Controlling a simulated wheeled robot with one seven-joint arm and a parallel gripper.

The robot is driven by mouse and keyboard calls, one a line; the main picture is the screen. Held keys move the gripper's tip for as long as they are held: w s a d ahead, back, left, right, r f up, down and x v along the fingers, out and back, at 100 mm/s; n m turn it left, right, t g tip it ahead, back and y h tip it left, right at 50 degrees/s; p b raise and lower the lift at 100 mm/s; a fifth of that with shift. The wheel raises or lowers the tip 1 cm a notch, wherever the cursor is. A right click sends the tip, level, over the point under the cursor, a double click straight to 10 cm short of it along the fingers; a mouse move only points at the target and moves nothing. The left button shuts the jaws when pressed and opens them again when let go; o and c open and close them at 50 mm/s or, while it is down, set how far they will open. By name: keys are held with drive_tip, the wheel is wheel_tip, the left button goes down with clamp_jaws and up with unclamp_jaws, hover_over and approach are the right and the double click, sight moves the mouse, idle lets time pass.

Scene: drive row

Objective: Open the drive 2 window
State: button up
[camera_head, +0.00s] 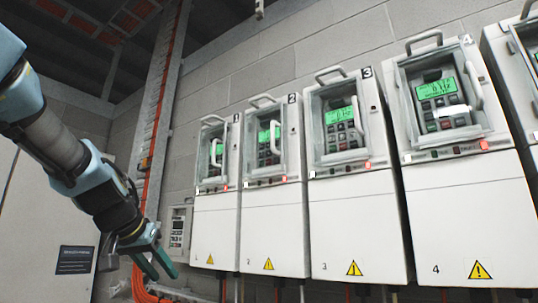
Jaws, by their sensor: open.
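Drive 2 (274,225) is a white wall cabinet, the second from the left, with a "2" at its upper right corner. Its window (264,127) is a clear framed pane over a green display and keypad, and it looks shut. A pale upright handle (282,150) is on the window's right side. My gripper (163,273) is at the lower left, pointing down and right, with its green fingers apart and nothing between them. It is left of drive 1 and well apart from the drive 2 window.
Drive 1 (216,230) stands between my gripper and drive 2. Drive 3 (355,220) and drive 4 (460,215) are to the right, with similar windows. A small wall box (178,232) and orange cables (145,292) are near my gripper. Space before the drives looks clear.

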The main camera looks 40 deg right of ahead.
drive_tip(key=s+d+r+m+g+h, duration=0.1)
drive_tip(key=s+d+r+m+h, duration=0.2)
drive_tip(key=r, duration=0.7)
drive_tip(key=s+d+r+m+h, duration=0.1)
drive_tip(key=s+d+r+h, duration=0.25)
drive_tip(key=r, duration=0.75)
drive_tip(key=m+g+h+p, duration=0.2)
drive_tip(key=m+g+h, duration=0.1)
drive_tip(key=m+g, duration=0.1)
approach(268, 125)
drive_tip(key=s+a+f, duration=0.3)
drive_tip(key=s+a, duration=0.1)
drive_tip(key=s, duration=0.1)
drive_tip(key=d+p, duration=0.1)
drive_tip(key=d, duration=0.2)
drive_tip(key=d+p, duration=0.1)
drive_tip(key=d, duration=0.3)
drive_tip(key=w+d+p, duration=0.1)
drive_tip(key=d, duration=0.2)
drive_tip(key=shift+d+p, duration=0.2)
drive_tip(key=shift+p, duration=0.15)
clamp_jaws()
